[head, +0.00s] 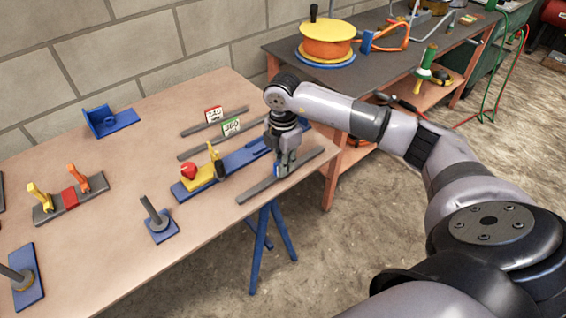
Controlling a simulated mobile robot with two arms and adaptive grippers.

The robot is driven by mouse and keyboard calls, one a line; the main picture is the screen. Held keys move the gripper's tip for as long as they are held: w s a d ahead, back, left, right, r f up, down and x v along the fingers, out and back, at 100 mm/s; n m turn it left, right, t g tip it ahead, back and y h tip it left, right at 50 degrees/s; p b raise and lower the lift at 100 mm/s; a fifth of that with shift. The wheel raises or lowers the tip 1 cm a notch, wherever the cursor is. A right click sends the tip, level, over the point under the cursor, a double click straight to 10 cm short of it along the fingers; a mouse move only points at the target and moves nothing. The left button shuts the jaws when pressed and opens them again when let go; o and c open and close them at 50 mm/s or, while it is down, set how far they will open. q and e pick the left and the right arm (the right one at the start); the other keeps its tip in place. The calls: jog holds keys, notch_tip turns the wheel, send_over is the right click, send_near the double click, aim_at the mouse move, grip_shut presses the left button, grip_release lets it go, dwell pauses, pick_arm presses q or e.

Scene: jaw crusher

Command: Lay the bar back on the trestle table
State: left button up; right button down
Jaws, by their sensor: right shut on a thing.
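A grey flat bar (256,189) lies level along the front right edge of the trestle table (112,222). My right gripper (281,171) points down over it and is shut on the bar near its middle. I cannot tell whether the bar touches the tabletop or hangs just above it. Two more grey bars lie farther back, one by a red-marked tag (213,114) and one by a green-marked tag (231,127). My left gripper is not in view.
A blue fixture with a yellow clamp (205,174) and red knob stands just left of the bar. Blue-based posts (157,222), a blue bracket (108,121) and a grey fixture with orange and yellow levers (68,198) stand farther left. A dark workbench (385,62) is behind.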

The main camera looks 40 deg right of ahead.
jog(key=shift+f, duration=0.15)
jog(key=c, duration=1.6)
grip_release()
jog(key=shift+r, duration=0.2)
notch_tip(320, 180, up, 12)
